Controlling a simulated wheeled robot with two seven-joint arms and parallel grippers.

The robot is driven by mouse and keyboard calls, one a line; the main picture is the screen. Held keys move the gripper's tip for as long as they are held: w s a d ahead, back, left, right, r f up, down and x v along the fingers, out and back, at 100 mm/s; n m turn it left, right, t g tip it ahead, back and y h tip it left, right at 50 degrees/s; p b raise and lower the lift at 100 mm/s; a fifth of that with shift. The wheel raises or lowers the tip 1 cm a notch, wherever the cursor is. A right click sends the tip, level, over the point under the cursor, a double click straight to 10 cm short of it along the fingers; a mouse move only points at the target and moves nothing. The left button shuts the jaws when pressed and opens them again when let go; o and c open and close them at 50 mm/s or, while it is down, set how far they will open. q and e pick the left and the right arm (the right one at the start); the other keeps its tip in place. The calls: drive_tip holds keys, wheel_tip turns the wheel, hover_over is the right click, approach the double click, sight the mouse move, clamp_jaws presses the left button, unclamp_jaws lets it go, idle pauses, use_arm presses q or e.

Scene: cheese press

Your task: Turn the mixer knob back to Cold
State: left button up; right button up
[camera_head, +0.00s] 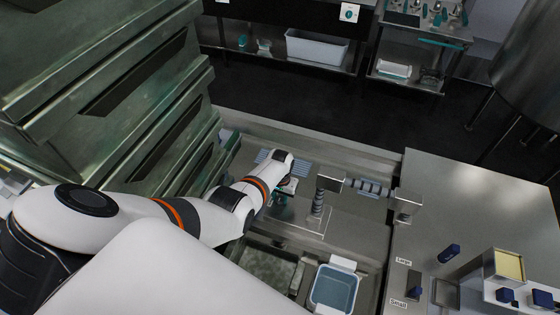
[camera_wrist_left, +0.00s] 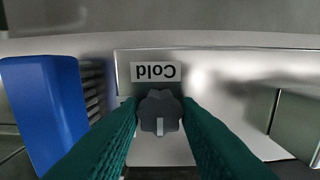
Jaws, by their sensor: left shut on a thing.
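The mixer knob (camera_wrist_left: 160,108), dark grey and lobed, sits between the teal fingers of my left gripper (camera_wrist_left: 160,118), which is shut on it. The knob's pale mark points toward the bottom of the left wrist view, away from the Cold label (camera_wrist_left: 155,72), which reads upside down above the knob. In the head view my left gripper (camera_head: 283,192) reaches down at the metal counter by the sink area, and my own arm hides the knob there. My right gripper is not in view.
A blue object (camera_wrist_left: 50,110) stands close to the left of the gripper. A metal column (camera_head: 320,195) stands right of it in the head view. A basin of water (camera_head: 333,287) lies below, and a steel table (camera_head: 450,195) with cheese and blue items is at right.

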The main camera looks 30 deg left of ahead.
sight(280, 198)
use_arm(q)
drive_tip(key=o, duration=0.9)
drive_tip(key=shift+o, duration=0.2)
drive_tip(key=shift+r, duration=0.25)
wheel_tip(280, 198, up, 12)
drive_tip(key=p, duration=0.3)
drive_tip(key=shift+f, duration=0.25)
